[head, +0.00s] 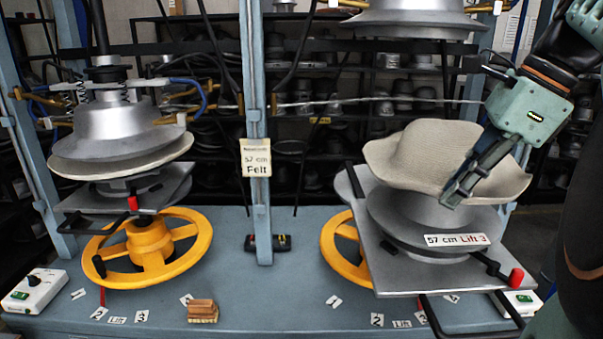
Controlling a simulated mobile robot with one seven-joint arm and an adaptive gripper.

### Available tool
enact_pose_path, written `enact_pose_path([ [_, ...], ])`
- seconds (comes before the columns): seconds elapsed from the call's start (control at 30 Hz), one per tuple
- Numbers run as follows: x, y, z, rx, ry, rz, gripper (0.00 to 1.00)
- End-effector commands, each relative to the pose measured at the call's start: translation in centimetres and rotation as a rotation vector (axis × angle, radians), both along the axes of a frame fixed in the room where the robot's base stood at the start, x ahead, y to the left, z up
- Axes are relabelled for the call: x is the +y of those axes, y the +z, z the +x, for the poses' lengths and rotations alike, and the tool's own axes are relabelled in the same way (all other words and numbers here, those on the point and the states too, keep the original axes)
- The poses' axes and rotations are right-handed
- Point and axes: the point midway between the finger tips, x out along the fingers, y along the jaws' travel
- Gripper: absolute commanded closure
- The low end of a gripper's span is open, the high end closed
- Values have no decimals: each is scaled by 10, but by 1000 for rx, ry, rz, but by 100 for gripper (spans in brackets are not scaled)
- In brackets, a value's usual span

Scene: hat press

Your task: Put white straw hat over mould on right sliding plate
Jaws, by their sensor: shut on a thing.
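The white straw hat (425,150) is at the right, just over the metal mould (440,222) on the right sliding plate (390,272). Its wide brim is wavy and it looks a little tilted. My gripper (458,195) is shut on the hat's brim at the near right side. The hat hides the top of the mould, so I cannot tell whether they touch. A label reading "57 cm Lift 3" is on the mould's front. The right plate is pulled out towards me and has a red-knobbed handle (515,278).
A left press (115,130) stands with its mould closed over a brim, above a yellow handwheel (150,245). A blue post (255,120) stands between the presses. The upper right press head (415,18) hangs above the hat. A wooden block (202,311) lies on the blue table.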

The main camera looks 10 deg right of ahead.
Motion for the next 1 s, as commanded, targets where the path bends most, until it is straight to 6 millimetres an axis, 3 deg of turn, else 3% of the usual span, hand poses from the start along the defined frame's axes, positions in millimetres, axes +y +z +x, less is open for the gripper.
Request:
enact_pose_path([
  [0.73,0,-38,0,-2,-1,-1,100],
  [1.0,0,-42,0,-2,0,-1,100],
])
